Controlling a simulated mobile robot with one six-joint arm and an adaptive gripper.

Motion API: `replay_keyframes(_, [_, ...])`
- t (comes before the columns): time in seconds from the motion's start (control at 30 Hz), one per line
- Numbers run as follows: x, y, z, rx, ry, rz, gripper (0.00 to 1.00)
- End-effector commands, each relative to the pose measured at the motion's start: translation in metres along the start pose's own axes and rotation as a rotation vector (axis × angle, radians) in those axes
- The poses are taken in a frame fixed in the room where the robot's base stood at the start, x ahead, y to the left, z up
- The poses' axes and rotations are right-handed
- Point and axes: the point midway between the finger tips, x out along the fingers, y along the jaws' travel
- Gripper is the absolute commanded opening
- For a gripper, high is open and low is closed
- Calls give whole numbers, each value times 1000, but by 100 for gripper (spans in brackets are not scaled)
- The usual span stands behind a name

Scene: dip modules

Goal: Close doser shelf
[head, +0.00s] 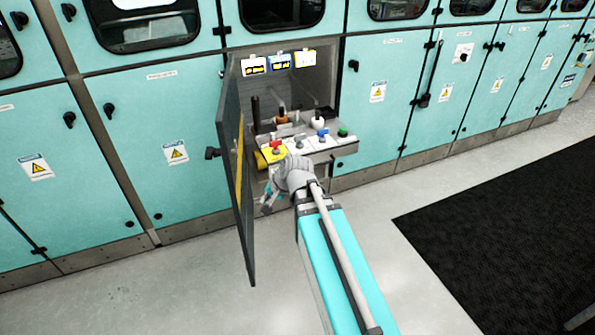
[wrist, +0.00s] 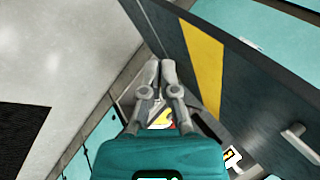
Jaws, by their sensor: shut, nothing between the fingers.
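The doser shelf (head: 345,148) is in the open compartment in the head view and sticks out past the cabinet front. It carries several coloured knobs and small bottle-like parts. My gripper (head: 268,207) is in front of and below the shelf's left part, beside the open dark door. My arm hides part of the shelf's lower front. In the wrist view my gripper (wrist: 161,63) has its fingers together and empty. A yellow and white bit of the shelf (wrist: 160,117) shows between the finger links. I cannot tell whether the gripper touches the shelf.
The compartment door (head: 232,180) stands wide open to the left of my gripper; its inner face with a yellow stripe (wrist: 203,60) fills the right of the wrist view. Closed turquoise cabinets (head: 165,150) line both sides. The floor is clear, with a black mat (head: 500,220) at right.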

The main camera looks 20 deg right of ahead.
Motion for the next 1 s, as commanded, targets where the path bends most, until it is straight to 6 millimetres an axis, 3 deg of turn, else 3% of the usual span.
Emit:
replay_keyframes(0.03, [16,6,-7,57,14,-42,0])
replay_keyframes(0.4, [54,9,-61,499,78,-367,0])
replay_keyframes(0.77, [74,32,-121,951,77,-696,0])
replay_keyframes(1.0, [81,61,-163,1255,42,-921,0])
